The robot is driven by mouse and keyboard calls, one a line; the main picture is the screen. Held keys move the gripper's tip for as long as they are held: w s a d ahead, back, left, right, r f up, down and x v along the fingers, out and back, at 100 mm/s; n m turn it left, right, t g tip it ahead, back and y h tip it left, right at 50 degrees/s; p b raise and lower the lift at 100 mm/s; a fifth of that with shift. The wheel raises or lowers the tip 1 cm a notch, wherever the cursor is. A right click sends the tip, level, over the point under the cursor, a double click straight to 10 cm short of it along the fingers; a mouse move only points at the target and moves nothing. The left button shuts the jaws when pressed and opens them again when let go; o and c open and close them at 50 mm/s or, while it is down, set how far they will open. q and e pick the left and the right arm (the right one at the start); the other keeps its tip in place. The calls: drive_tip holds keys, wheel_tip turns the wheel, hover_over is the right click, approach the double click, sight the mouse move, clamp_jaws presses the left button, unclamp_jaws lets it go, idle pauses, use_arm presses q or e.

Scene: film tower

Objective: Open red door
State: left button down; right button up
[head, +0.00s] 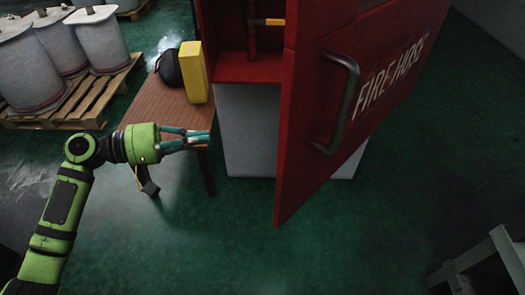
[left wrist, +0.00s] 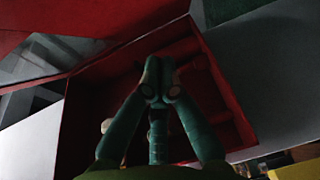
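The red door (head: 365,95) carries white "FIRE HOSE" lettering and a dark curved handle (head: 340,100). It stands swung open, angled toward me, at the right of the red cabinet (head: 250,68). The cabinet's inside shows at the left of the door. My left gripper (head: 204,138) is to the left of the door's free edge, below the cabinet opening and apart from the handle. In the left wrist view its teal fingers (left wrist: 160,88) converge with nothing visible between them, and the red cabinet interior (left wrist: 95,95) lies beyond. My right gripper is out of view.
A brown wooden table (head: 160,108) with a yellow box (head: 193,72) and a black rounded object (head: 170,68) stands left of the cabinet. Pallets with large reels (head: 50,60) are at the left. A grey frame (head: 480,265) is at lower right. Green floor ahead is clear.

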use_arm(q)
drive_tip(key=s+d+r+m+g+h, duration=0.1)
drive_tip(key=s+r+m+g+h, duration=0.2)
drive_tip(key=s+r, duration=0.35)
drive_tip(key=s+d+g+y+p, duration=0.1)
drive_tip(key=d+p, duration=0.5)
drive_tip(key=d, duration=0.7)
drive_tip(key=shift+s+r, duration=0.25)
drive_tip(key=shift+s, duration=0.15)
drive_tip(key=shift+d, duration=0.1)
